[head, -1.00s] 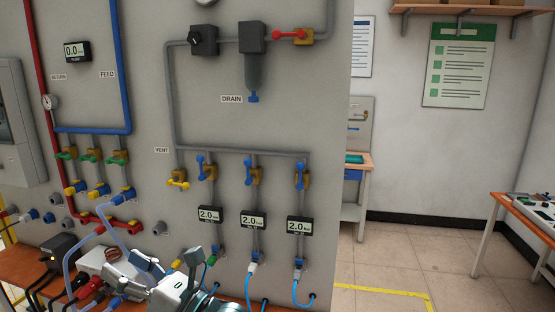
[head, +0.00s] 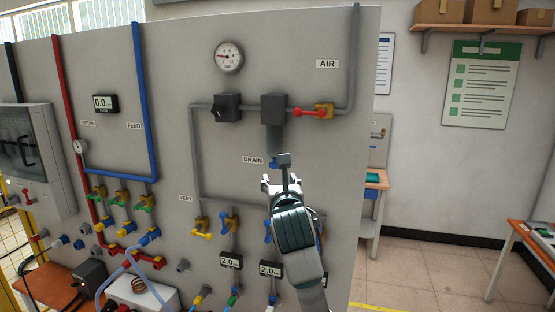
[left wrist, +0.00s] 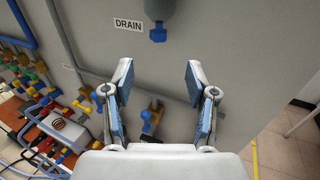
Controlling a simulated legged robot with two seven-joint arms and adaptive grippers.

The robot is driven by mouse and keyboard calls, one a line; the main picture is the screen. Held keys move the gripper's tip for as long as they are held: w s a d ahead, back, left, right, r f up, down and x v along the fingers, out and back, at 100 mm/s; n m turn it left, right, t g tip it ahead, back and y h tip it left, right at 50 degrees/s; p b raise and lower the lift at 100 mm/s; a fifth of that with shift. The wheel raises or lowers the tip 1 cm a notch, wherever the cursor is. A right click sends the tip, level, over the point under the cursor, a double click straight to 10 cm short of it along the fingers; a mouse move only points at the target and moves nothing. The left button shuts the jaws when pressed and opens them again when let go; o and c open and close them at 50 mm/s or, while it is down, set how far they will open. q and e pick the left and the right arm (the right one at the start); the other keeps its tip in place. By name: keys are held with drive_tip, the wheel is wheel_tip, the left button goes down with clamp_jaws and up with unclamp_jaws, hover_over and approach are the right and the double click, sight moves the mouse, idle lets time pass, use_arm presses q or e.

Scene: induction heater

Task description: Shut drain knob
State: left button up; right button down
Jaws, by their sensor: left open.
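The blue drain knob (head: 274,163) sits under the dark grey filter bowl (head: 274,125), right of the DRAIN label (head: 253,160). In the left wrist view the blue knob (left wrist: 158,33) hangs below the bowl, beyond the fingertips and near the top of the picture. My left gripper (head: 276,172) is raised in front of the panel, just below the knob, and partly covers it in the head view. In the left wrist view its two fingers (left wrist: 158,75) are apart with nothing between them. Whether a finger touches the knob cannot be told from the head view. My right gripper is not in view.
A red-handled valve (head: 312,113) is right of the filter on the grey pipe. Yellow and blue valve handles (head: 231,224) and pressure displays (head: 231,261) are lower on the panel. A workbench with cables stands at lower left. Open floor lies to the right.

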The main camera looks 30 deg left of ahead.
sight(275, 166)
use_arm(q)
drive_tip(key=p+x, duration=0.3)
drive_tip(key=x, duration=0.7)
drive_tip(key=shift+w+a+r+p, duration=0.1)
drive_tip(key=shift+w+a+p, duration=0.15)
drive_tip(key=shift+p, duration=0.1)
drive_tip(key=shift+w+a, duration=0.3)
drive_tip(key=shift+w, duration=0.15)
clamp_jaws()
